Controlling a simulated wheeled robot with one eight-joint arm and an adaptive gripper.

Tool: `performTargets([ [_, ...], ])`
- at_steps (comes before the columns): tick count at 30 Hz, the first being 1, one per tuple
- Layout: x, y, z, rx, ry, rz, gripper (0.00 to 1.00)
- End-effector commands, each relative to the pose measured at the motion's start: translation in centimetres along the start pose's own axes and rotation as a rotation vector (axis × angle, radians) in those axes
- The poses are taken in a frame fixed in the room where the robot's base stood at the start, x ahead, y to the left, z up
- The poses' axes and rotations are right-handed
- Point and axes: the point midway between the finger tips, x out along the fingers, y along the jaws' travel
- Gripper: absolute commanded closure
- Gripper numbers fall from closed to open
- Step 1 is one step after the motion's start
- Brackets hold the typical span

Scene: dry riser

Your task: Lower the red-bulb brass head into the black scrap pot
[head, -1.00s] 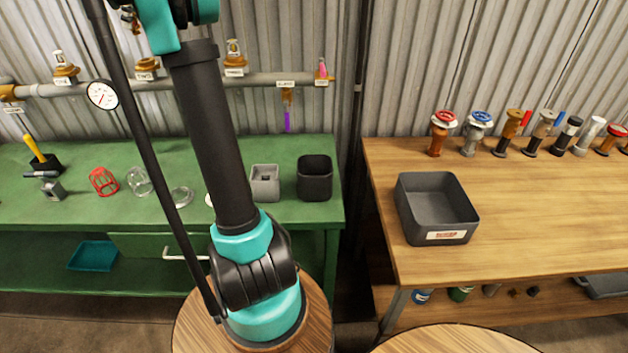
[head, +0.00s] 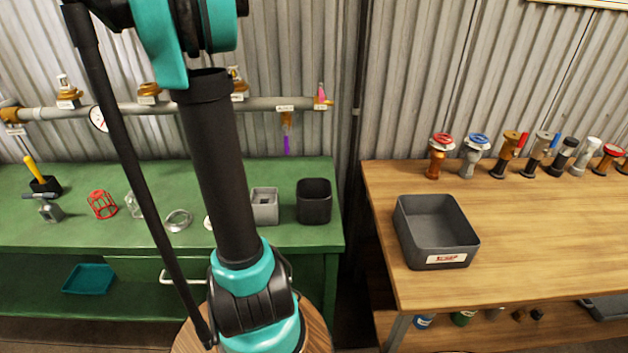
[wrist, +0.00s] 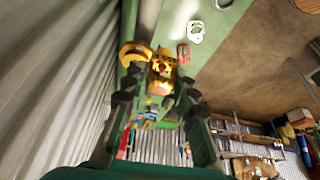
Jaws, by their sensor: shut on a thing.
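My gripper (wrist: 158,98) shows in the wrist view, its dark fingers on either side of a brass head (wrist: 161,72). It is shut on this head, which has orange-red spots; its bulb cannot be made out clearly. My gripper and the held head are out of the head view, where my arm runs up past the top edge. A black pot (head: 314,203) stands upright on the green bench near its right end, and its inside looks dark. I cannot read any scrap label on it.
A grey square pot (head: 264,206) stands left of the black pot. A pipe (head: 200,107) with brass fittings runs along the wall above the green bench (head: 90,230). A dark labelled tray (head: 436,232) and several valves stand on the wooden bench. A red cage (head: 102,204) lies left.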

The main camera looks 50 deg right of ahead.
Motion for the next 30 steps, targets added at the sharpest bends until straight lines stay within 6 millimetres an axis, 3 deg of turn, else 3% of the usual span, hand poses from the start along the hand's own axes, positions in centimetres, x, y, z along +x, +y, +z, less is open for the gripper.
performTargets([
  [30, 0.1, -8.1, 16.6, 0.005, 0.000, 0.001, 1.00],
])
